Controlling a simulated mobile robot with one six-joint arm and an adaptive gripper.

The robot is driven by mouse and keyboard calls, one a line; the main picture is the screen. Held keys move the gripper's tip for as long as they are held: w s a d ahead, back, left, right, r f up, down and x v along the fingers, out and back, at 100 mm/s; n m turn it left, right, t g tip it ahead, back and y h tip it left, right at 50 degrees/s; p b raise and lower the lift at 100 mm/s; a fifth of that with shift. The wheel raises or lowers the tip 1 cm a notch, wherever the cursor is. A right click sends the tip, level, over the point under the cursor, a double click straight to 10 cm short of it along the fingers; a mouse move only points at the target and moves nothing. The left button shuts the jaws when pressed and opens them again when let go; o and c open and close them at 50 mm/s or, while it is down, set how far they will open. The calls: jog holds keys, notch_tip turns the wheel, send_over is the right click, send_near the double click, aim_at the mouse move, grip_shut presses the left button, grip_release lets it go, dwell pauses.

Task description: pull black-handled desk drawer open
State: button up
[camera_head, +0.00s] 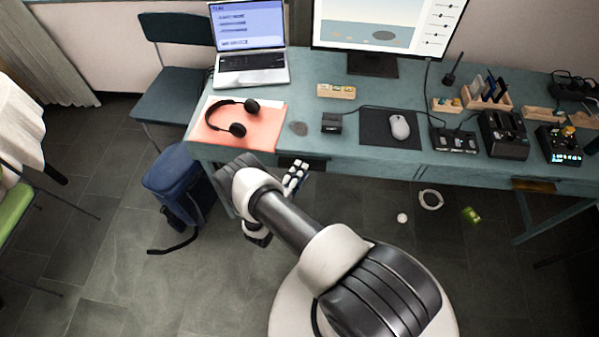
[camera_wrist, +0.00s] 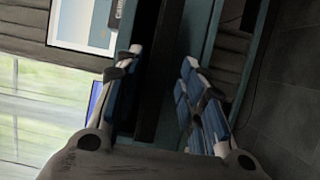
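The teal desk (camera_head: 350,180) has a black handle (camera_head: 315,163) low on its front edge, left of the middle. My gripper (camera_head: 296,172) is at that handle, and partly covers it in the head view. In the wrist view my gripper (camera_wrist: 161,60) is open, with blue-padded fingers apart. A long dark bar, apparently the black handle (camera_wrist: 158,75), runs between the fingers. I cannot tell if either finger touches it.
A brown handle (camera_head: 535,185) is on the desk's right part. A blue backpack (camera_head: 180,183) stands on the floor left of my arm. A white ring (camera_head: 431,200), a small white ball (camera_head: 402,218) and a green item (camera_head: 471,215) lie on the floor at right.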

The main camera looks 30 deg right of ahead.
jog(key=shift+w+d, duration=0.25)
jog(key=shift+d, duration=0.05)
jog(key=shift+c, duration=0.2)
jog(key=shift+s, duration=0.1)
grip_shut()
jog(key=shift+f, duration=0.1)
